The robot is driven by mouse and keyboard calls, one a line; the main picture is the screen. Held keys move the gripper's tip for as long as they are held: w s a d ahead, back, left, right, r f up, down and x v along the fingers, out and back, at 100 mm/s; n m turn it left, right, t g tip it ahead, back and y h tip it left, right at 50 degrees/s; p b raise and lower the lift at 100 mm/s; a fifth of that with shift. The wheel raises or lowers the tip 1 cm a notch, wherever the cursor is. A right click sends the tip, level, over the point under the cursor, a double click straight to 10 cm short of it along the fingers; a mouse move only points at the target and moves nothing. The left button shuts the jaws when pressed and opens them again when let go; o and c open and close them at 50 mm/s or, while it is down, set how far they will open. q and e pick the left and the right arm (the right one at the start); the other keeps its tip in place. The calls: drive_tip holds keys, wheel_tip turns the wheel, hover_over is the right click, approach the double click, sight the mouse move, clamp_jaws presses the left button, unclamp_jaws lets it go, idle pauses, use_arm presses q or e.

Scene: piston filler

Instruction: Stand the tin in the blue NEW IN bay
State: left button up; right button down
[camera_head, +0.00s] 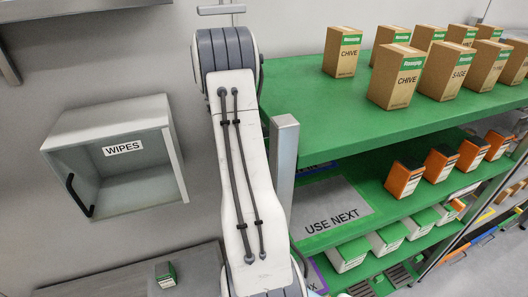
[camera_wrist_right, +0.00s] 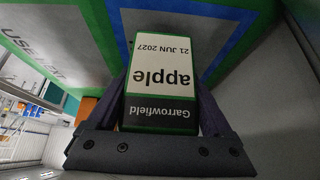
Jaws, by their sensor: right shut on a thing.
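The tin (camera_wrist_right: 160,70), with a white, black and green label reading "Garrowfield apple 21 JUN 2027", is in the right wrist view. My right gripper (camera_wrist_right: 163,98) is shut on it, with a dark finger on each side. Beyond the tin is a grey panel with a blue border (camera_wrist_right: 119,28), lying on green; its lettering is not visible. I cannot tell whether the tin touches it. In the head view a blue sliver (camera_head: 318,168) shows on the middle shelf; my arm and a post hide the area beside it. My left gripper is in neither view.
A grey "USE NEXT" panel (camera_head: 330,209) lies on the green middle shelf. Brown boxes (camera_head: 396,76) stand on the top shelf (camera_head: 300,95), orange boxes (camera_head: 438,164) below. A grey post (camera_head: 283,160) stands at the shelf edge. A "WIPES" holder (camera_head: 112,165) is on the left wall.

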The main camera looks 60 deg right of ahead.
wheel_tip(320, 180, down, 3)
drive_tip(key=shift+w+d+p, duration=0.1)
drive_tip(key=shift+d+p, duration=0.05)
drive_tip(key=shift+p, duration=0.7)
drive_tip(key=shift+f, duration=0.2)
drive_tip(key=shift+f, duration=0.15)
unclamp_jaws()
drive_tip(key=b+v, duration=0.4)
drive_tip(key=v, duration=0.8)
